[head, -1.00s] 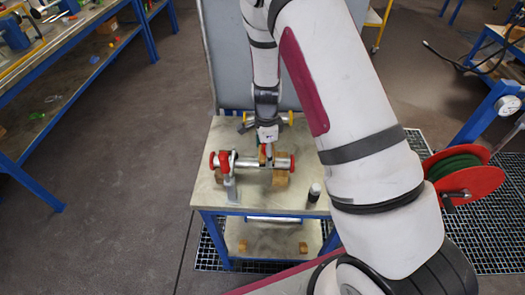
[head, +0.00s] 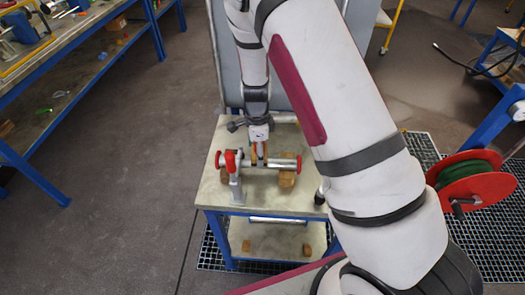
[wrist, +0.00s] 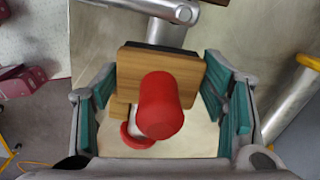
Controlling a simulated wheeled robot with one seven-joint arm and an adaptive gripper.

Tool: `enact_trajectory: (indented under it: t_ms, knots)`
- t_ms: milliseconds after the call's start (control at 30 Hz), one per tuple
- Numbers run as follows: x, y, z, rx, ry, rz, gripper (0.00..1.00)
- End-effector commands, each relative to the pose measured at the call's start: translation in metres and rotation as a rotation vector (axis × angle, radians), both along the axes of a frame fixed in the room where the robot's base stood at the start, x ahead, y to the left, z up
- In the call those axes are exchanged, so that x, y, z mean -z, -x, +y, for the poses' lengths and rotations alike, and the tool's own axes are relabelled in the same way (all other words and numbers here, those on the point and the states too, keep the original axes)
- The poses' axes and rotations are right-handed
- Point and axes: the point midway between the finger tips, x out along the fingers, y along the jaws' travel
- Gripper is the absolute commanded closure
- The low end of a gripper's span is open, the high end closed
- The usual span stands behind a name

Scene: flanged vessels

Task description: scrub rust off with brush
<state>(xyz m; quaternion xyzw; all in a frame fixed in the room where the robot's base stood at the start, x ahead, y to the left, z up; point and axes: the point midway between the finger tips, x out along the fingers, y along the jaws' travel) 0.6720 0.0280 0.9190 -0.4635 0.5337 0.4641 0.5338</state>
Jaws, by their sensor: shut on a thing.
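A metal pipe piece with red end caps (head: 284,163) lies across wooden blocks (head: 287,180) on the small workbench (head: 215,190). A clamp (head: 235,185) with an upright red handle (head: 230,160) holds its left part. My gripper (head: 258,147) points down over the pipe's middle, just right of the clamp. In the wrist view, my gripper (wrist: 160,95) has its teal pads on either side of the wooden brush (wrist: 185,72). The brush's dark bristle edge (wrist: 158,48) is at the pipe (wrist: 158,32). I cannot make out rust.
Another metal piece (head: 285,118) lies behind on the workbench, largely hidden by my arm. A small bottle (head: 320,195) stands at the right edge, partly covered by my arm. A red hose reel (head: 478,185) is at the right. Open floor lies at the left.

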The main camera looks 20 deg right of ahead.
Motion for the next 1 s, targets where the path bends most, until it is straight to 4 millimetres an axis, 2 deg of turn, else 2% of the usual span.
enact_trajectory:
  t_ms: [133, 300, 1000]
  knots:
    - [-0.001, -0.004, 0.009, -0.002, 0.0, -0.002, 0.69]
    - [-0.001, -0.005, 0.01, 0.002, 0.001, -0.001, 0.69]
    - [0.003, 0.007, -0.017, 0.004, 0.002, -0.001, 0.69]
